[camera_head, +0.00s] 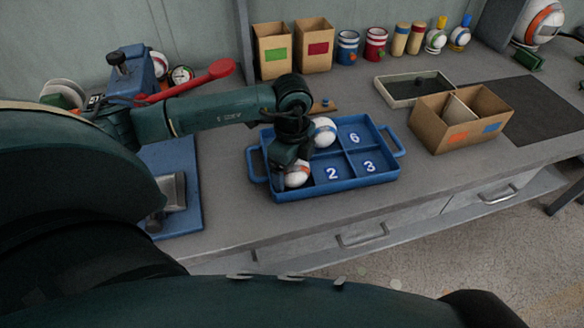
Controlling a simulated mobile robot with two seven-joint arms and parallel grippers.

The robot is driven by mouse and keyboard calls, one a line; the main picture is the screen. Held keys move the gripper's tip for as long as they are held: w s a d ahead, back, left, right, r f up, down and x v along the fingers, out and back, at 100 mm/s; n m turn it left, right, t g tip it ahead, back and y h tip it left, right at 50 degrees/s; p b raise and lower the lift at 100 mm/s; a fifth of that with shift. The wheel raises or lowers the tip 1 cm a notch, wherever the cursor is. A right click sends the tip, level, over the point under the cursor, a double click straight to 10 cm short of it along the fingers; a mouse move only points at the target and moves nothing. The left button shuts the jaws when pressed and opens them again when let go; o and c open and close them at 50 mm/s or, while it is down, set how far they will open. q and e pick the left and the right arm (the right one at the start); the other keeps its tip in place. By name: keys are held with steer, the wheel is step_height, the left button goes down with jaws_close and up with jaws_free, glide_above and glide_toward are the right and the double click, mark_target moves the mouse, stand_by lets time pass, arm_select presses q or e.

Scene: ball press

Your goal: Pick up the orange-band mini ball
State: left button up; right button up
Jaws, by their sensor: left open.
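A white mini ball with an orange band (298,174) sits in the front-left part of the blue tray (330,193). My left gripper (287,172) points down right over this ball, is open, and partly hides it. Whether its fingers touch the ball cannot be told. A second white ball (324,132) lies in the tray behind it, close to my left wrist; its band color is hard to tell. The compartments marked 2, 3 and 6 look empty. My right gripper is not in view.
A cardboard box (460,118) with orange and blue labels stands right of the tray. A shallow grey tray (412,90) lies behind it. A blue press with a red lever (205,77) is at the left. Boxes (272,50) and cans (347,47) line the back.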

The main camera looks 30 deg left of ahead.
arm_select(q)
steer(key=shift+c, duration=0.4)
steer(key=c, duration=0.7)
steer(key=shift+o, duration=0.2)
